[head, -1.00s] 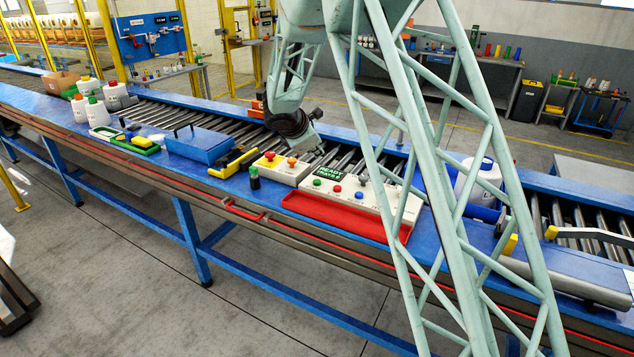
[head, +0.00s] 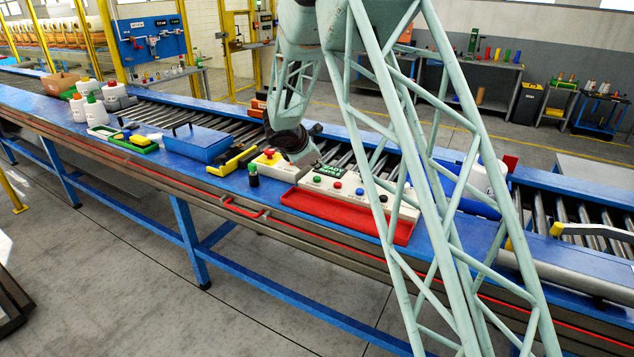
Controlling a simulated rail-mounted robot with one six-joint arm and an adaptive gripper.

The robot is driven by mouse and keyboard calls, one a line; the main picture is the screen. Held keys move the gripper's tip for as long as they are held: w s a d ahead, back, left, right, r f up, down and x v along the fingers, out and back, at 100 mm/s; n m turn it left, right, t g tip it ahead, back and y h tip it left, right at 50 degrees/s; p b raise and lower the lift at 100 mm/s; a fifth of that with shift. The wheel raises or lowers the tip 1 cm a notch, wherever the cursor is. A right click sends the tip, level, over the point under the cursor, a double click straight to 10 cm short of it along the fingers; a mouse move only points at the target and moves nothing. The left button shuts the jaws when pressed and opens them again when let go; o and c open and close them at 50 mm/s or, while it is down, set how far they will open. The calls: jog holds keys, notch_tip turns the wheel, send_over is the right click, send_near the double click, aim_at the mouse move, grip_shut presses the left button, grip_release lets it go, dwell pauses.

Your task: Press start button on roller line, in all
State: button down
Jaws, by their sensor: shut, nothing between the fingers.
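A white control box (head: 375,205) stands on the blue roller line (head: 215,180), with a green button (head: 317,179), a red button (head: 337,184) and a blue button (head: 360,191) in a row on its top. A green display (head: 326,171) with white lettering, partly covered, sits behind the buttons. Next to it on the left is a white box (head: 284,171) with a yellow and red button (head: 269,153). My gripper (head: 315,157) is shut and empty, pointing down just behind and above the boxes. Its fingertips are small here, and I cannot tell whether they touch anything.
A red tray (head: 330,213) lies in front of the control box. A dark bottle with a green cap (head: 253,175), a yellow-black tool (head: 237,161) and a blue box (head: 198,149) stand left of it. White bottles (head: 95,108) are further left. My arm's lattice hides part of the right side.

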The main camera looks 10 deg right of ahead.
aim_at(317, 178)
jog(key=shift+f+b, duration=0.75)
jog(key=shift+f, duration=0.15)
jog(key=shift+f+b, duration=1)
jog(key=shift+b, duration=0.35)
dwell(2.6)
jog(key=shift+r, duration=0.25)
jog(key=shift+r+p, duration=0.45)
jog(key=shift+r, duration=0.35)
dwell(0.3)
jog(key=shift+r+p, duration=1.5)
jog(key=shift+r, duration=0.9)
